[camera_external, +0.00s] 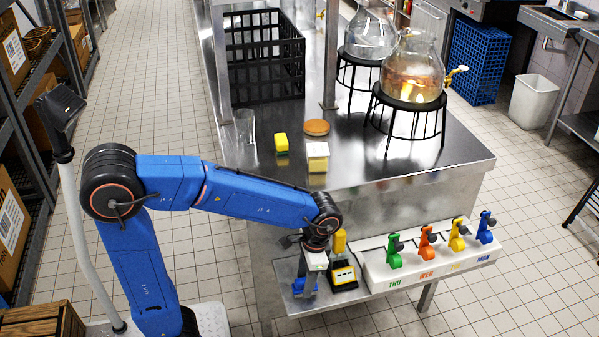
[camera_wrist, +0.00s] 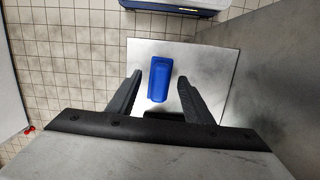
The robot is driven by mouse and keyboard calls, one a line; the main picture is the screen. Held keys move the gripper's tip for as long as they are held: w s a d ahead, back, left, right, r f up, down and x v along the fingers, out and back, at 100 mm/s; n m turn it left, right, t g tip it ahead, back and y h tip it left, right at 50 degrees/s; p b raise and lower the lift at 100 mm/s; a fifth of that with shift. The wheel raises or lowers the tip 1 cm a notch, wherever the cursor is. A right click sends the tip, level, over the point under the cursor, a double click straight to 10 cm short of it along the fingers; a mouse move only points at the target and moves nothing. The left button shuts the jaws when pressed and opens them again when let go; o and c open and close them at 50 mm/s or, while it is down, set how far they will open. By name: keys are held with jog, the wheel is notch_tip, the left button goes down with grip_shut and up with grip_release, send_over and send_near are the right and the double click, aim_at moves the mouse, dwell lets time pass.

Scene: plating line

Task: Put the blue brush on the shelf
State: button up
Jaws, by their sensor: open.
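The blue brush (camera_wrist: 159,80) shows in the wrist view as a small blue block on a bright metal surface. It appears between the two fingertips, and I see no contact with either finger. In the external view the brush (camera_external: 298,287) is partly hidden by my fingers, at the left end of the low metal shelf (camera_external: 284,268). The shelf (camera_wrist: 222,62) also fills the middle of the wrist view. My gripper (camera_external: 308,284) points down, open, over the brush. Its spread fingers (camera_wrist: 159,92) also show in the wrist view.
A black-and-yellow item (camera_external: 343,274) stands close right of my gripper. A white label dispenser (camera_external: 380,274) with coloured tape heads fills the right of the shelf. The steel counter (camera_external: 375,160) rises behind, holding a yellow sponge (camera_external: 281,143), a glass (camera_external: 245,127) and a black crate (camera_external: 262,60).

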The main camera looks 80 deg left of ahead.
jog(key=r, duration=0.3)
jog(key=w+r, duration=0.1)
jog(key=r, duration=0.5)
jog(key=shift+w+r, duration=0.25)
jog(key=shift+r, duration=0.15)
jog(key=s+d+f+t, duration=0.1)
jog(key=s+f+t, duration=0.1)
jog(key=s, duration=0.7)
jog(key=s+d+f+t, duration=0.2)
jog(key=s+t, duration=0.2)
jog(key=s, duration=0.5)
jog(key=shift+s+d+n+t, duration=0.25)
jog(key=shift+s+n+t, duration=0.05)
jog(key=shift+s, duration=0.05)
